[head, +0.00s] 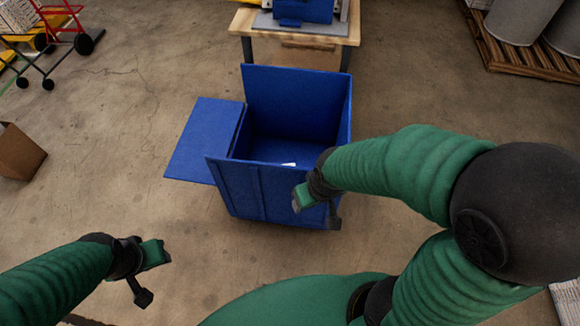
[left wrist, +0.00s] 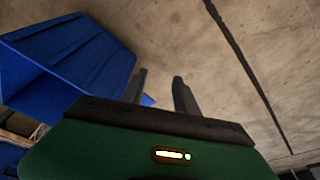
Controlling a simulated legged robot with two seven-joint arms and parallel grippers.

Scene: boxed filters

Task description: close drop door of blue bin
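The blue bin (head: 262,190) stands on the floor in the middle of the head view, its top open. Its drop door (head: 203,138) is folded down and sticks out flat to the left side. The bin also shows at the left of the left wrist view (left wrist: 70,55). My left gripper (head: 155,277) is open and empty, in front of and below the door, apart from it. My right gripper (head: 316,212) is open at the bin's front right corner, overlapping it in the picture; I cannot tell whether it touches.
A cardboard box (head: 18,153) and a red hand truck (head: 60,28) are at the left, a pallet (head: 535,62) at the upper right.

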